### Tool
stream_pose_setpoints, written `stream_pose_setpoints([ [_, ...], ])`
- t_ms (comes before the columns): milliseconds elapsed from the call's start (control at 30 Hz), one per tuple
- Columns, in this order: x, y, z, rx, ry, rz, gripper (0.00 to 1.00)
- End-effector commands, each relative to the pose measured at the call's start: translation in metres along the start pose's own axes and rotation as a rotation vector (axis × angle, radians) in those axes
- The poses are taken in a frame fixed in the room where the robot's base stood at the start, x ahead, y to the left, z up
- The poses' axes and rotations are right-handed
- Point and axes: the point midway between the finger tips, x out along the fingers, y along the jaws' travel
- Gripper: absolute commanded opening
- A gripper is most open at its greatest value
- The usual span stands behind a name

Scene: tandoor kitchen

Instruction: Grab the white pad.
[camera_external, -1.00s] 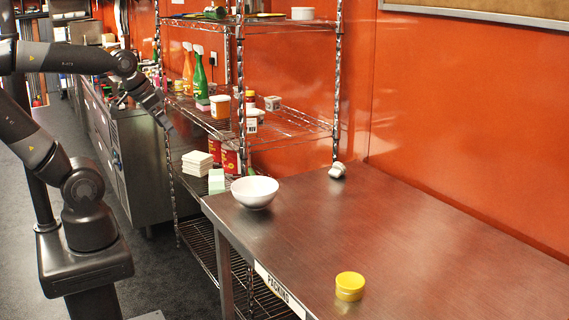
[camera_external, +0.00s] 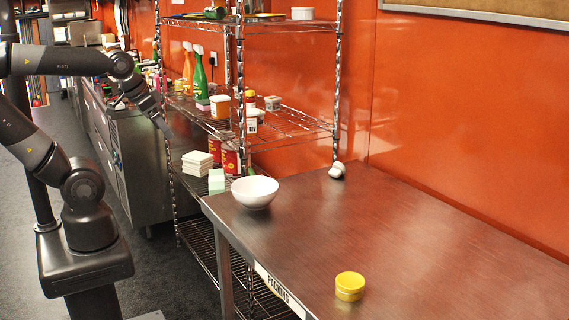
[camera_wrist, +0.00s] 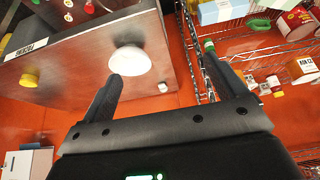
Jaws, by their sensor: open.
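A stack of white pads (camera_external: 198,163) lies on the shelf level just beyond the near end of the table, left of the white bowl. A pale green and white block (camera_external: 216,181) stands beside it. My gripper (camera_external: 165,123) hangs in the air above and left of the stack, apart from it. In the wrist view my gripper (camera_wrist: 168,88) has its two dark fingers spread wide with nothing between them. A pale block (camera_wrist: 222,11) shows at the top edge there; I cannot tell whether it is a white pad.
A wire shelf rack (camera_external: 240,90) holds red cans (camera_external: 231,157), bottles and tubs; its posts stand close to my gripper. The steel table (camera_external: 400,240) carries a white bowl (camera_external: 255,192), a yellow tub (camera_external: 350,286) and a small white cup (camera_external: 337,170). Most of the tabletop is clear.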

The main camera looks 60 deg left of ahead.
Motion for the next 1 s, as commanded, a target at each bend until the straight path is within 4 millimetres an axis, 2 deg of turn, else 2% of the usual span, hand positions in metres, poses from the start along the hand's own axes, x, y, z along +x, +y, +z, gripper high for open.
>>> stream_pose_setpoints([
  [267, 0.0, 0.0, 0.0, 0.0, 0.0, 0.0, 0.89],
  [500, 0.0, 0.0, 0.0, 0.0, 0.0, 0.0, 0.69],
  [767, 0.0, 0.0, -0.002, -0.001, 0.0, 0.0, 0.69],
  [867, 0.0, 0.0, -0.013, -0.005, -0.004, 0.0, 0.69],
  [1000, 0.001, 0.002, -0.05, -0.018, -0.016, -0.003, 0.69],
])
